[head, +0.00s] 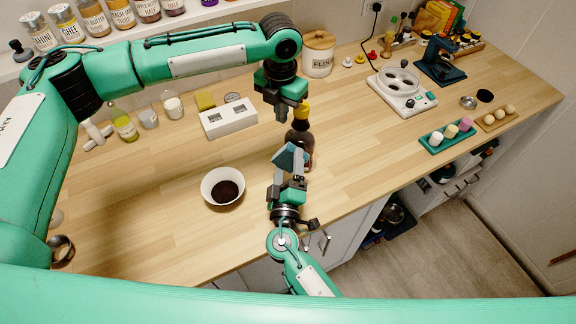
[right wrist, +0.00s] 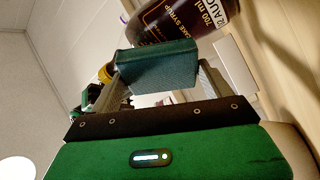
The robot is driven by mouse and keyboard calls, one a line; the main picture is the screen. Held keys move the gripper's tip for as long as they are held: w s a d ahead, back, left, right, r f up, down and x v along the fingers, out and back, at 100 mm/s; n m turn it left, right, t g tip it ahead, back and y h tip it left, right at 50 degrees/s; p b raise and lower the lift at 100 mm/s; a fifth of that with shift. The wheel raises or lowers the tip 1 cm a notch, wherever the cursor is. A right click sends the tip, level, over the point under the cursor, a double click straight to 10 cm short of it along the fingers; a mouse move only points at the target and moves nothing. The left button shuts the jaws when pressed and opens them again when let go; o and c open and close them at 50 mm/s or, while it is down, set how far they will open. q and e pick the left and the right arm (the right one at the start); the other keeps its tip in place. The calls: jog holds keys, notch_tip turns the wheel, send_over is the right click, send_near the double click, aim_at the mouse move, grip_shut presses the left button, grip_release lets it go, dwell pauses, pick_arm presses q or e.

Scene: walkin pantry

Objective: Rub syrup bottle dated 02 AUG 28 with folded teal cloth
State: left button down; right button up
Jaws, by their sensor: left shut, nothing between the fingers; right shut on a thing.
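The syrup bottle (head: 301,136) is dark with a yellow cap and stands upright near the counter's front edge. Its label shows in the right wrist view (right wrist: 184,22), with "CAKE SYRUP", "700 ml" and a partly cut-off date containing "AUG". My right gripper (head: 289,178) is shut on the folded teal cloth (head: 288,157), which also fills the middle of the right wrist view (right wrist: 160,66). The cloth is right beside the bottle's lower body; I cannot tell whether they touch. My left gripper (head: 281,112) is shut and empty, just left of the bottle's cap.
A white bowl (head: 208,187) with dark contents stands left of my right gripper. A white box with openings (head: 228,121) is behind it. A flour canister (head: 318,62), a white scale-like appliance (head: 402,92) and a teal tray (head: 430,145) stand farther off. The counter right of the bottle is clear.

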jog(key=shift+w+d, duration=0.15)
jog(key=shift+w, duration=0.35)
jog(key=shift+w+d, duration=0.15)
jog(key=shift+w, duration=0.35)
jog(key=shift+d, duration=0.1)
jog(key=shift+s+d, duration=0.3)
jog(key=shift+d, duration=0.55)
jog(key=shift+s+d, duration=0.25)
jog(key=shift+d, duration=0.55)
jog(key=shift+w+a, duration=0.1)
jog(key=shift+a, duration=0.05)
jog(key=shift+w+a, duration=0.3)
jog(key=shift+a, duration=0.5)
jog(key=shift+w+a, duration=0.25)
jog(key=shift+a, duration=0.55)
